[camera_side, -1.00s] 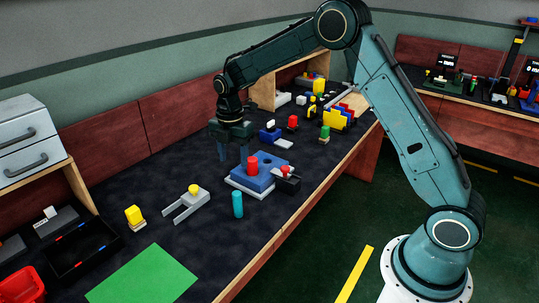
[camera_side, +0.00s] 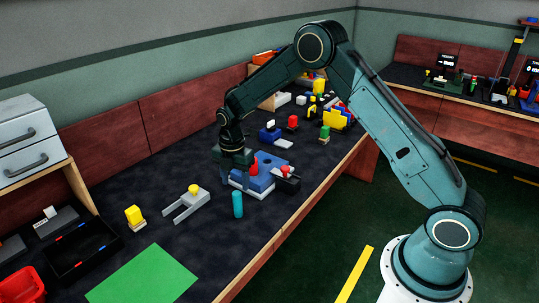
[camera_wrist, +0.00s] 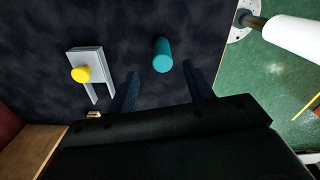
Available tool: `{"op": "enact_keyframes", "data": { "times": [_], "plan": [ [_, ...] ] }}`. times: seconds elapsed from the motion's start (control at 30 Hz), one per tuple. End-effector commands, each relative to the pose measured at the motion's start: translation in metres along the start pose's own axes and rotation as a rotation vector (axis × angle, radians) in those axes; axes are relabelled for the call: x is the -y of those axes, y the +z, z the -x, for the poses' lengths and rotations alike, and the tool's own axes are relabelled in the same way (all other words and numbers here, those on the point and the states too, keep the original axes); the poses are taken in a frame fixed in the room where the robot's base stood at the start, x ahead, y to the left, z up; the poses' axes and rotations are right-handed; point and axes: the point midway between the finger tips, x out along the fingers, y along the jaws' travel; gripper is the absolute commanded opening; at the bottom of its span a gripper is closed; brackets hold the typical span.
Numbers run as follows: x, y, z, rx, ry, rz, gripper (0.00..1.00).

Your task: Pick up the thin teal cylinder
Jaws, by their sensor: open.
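The thin teal cylinder (camera_side: 238,204) stands upright on the dark table, near its front edge, just in front of a blue block on a white base. In the wrist view the teal cylinder (camera_wrist: 163,55) lies ahead of the fingers, a little left of the midline between them. My gripper (camera_side: 234,180) is open and empty. It hangs above and behind the cylinder, close to the blue block. In the wrist view both fingers of my gripper (camera_wrist: 165,88) show spread apart with bare table between them.
A grey forked holder (camera_side: 186,205) with a yellow knob stands left of the cylinder. A green mat (camera_side: 145,275) lies at the front left.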

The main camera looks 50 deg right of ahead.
Motion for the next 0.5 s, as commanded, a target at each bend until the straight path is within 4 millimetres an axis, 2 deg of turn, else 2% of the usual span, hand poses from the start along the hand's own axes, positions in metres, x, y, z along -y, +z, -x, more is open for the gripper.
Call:
{"op": "enact_keyframes", "data": {
  "times": [0.33, 0.5],
  "plan": [
    [0.000, 0.000, -0.007, 0.000, 0.000, 0.000, 0.52],
    [0.002, -0.001, -0.019, -0.001, -0.002, 0.000, 0.52]
  ]
}}
